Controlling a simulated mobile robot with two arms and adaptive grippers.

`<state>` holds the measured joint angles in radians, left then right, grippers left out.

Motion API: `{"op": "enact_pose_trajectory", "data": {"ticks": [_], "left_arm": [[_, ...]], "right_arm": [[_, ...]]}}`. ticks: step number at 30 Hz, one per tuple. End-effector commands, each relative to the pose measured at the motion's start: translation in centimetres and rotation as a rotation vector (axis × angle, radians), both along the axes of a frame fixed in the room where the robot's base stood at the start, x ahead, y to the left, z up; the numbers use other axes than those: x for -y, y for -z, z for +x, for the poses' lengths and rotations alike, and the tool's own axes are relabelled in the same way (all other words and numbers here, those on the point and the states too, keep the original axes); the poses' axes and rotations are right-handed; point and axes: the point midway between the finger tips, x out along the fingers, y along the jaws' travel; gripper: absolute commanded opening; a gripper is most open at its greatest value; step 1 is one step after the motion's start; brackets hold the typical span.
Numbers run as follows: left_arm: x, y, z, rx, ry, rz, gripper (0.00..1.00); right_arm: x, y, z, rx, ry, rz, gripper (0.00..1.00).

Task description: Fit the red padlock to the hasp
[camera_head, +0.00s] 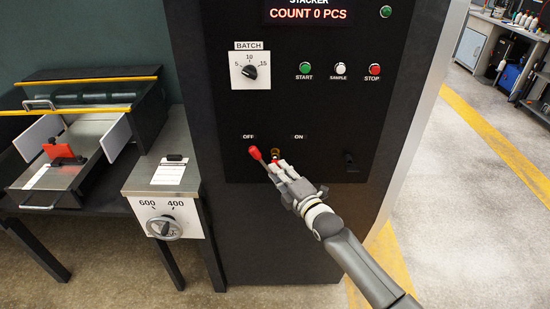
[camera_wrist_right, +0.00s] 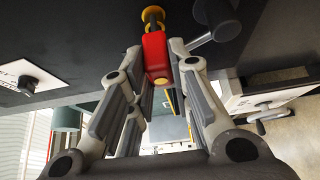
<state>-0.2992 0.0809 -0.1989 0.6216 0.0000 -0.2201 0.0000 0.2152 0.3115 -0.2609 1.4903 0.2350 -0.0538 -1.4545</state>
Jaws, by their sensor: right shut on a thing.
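The red padlock (camera_wrist_right: 156,52) is between the fingertips of my right gripper (camera_wrist_right: 155,70), which is shut on it. Its far end is close to a brass-coloured ring at the hasp (camera_wrist_right: 153,15); I cannot tell whether the shackle passes through it. In the head view the right gripper (camera_head: 278,167) is at the black panel, just below the brass-coloured hasp (camera_head: 275,152), and its fingers hide most of the padlock. The red-tipped lever (camera_head: 255,153) is close to the left of the fingers, on the OFF side. My left gripper is not in view.
The panel carries a BATCH dial (camera_head: 250,71), START (camera_head: 305,68), SAMPLE and STOP buttons (camera_head: 375,70) above the gripper. A black latch-like part (camera_head: 349,160) is to the right. A grey stand with a 600/400 dial (camera_head: 164,228) is at the left.

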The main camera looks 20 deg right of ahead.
Motion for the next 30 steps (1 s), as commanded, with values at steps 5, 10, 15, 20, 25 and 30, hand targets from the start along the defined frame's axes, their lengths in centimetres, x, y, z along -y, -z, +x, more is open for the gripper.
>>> {"op": "enact_pose_trajectory", "data": {"ticks": [5, 10, 15, 20, 25, 30], "left_arm": [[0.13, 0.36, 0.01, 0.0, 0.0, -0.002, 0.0], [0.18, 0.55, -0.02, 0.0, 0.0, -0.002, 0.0], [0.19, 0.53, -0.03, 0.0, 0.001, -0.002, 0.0], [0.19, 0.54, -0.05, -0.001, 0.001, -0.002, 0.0], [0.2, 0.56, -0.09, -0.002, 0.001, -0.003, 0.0], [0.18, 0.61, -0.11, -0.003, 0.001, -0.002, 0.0]], "right_arm": [[0.15, 0.0, 0.47, 0.001, 0.0, 0.0, 0.0], [0.26, -0.01, 0.79, 0.001, 0.0, 0.0, 0.0], [0.27, -0.08, 0.85, 0.001, 0.001, 0.0, 0.0], [0.29, -0.09, 0.85, 0.001, 0.001, 0.0, 0.0], [0.32, -0.1, 0.89, 0.001, 0.001, 0.0, 0.0], [0.34, -0.11, 1.0, 0.002, 0.001, -0.001, 0.0]]}}
